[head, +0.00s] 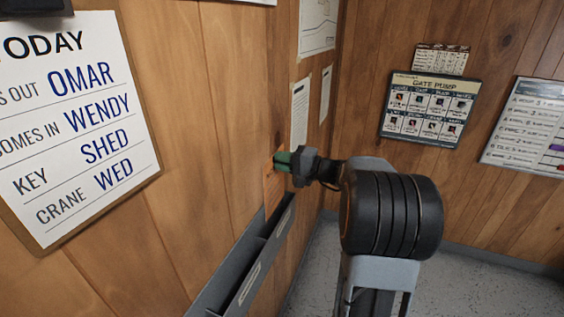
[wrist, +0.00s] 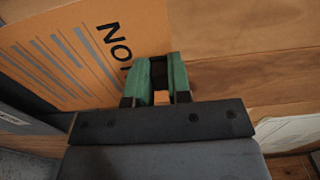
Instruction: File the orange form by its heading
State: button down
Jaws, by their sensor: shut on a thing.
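My gripper (head: 282,162) is shut on the orange form (head: 271,193) near its upper edge and holds it close to the left wall, just above the grey wall rack (head: 226,272). The wrist view shows the form (wrist: 50,62) with grey text lines and a bold heading. The heading's letters "NO" are readable; the rest is hidden by my gripper (wrist: 160,75). The rack has open slots along the wall with pale labels (head: 249,284) on its front, too oblique to read. I cannot tell whether the form's lower edge is inside a slot.
A "TODAY" board (head: 75,130) hangs on the left wall in front. Papers (head: 299,112) are fixed to the wall beyond my gripper. A "GATE PUMP" board (head: 430,108) and a white chart (head: 527,125) hang on the far wall. The grey floor (head: 475,285) at right looks clear.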

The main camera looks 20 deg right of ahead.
aim_at(275, 192)
jog(key=shift+f+b, duration=1.45)
jog(key=shift+b, duration=0.4)
jog(key=shift+f, duration=0.1)
jog(key=shift+f+b, duration=1.45)
jog(key=shift+b, duration=0.6)
jog(key=shift+f, duration=0.1)
jog(key=shift+f+b, duration=1.45)
jog(key=shift+b, duration=0.5)
jog(key=shift+f, duration=0.1)
jog(key=shift+f+b, duration=1.45)
jog(key=shift+b, duration=0.45)
